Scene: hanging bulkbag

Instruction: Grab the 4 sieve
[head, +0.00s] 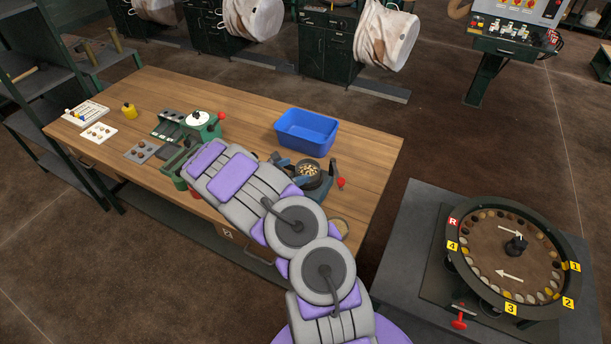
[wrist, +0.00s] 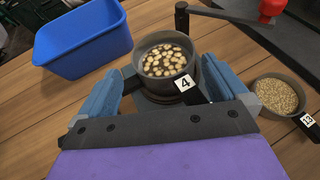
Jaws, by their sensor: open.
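The sieve with the 4 label (wrist: 166,62) is a dark round pan holding several pale round pieces, with a white 4 tag on its near side. My gripper (wrist: 165,82) is open. Its two blue fingers stand on the left and right of the sieve's near side, with the tag between them. I cannot tell whether the fingers touch it. In the head view my arm hides much of the gripper.
A blue bin (head: 306,132) stands behind the sieve. A pan tagged 13 (wrist: 279,97), filled with grain, is at the right in the wrist view. A red-knobbed lever (head: 340,183) stands right of the sieve. A round numbered carousel (head: 512,258) is off the table at right.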

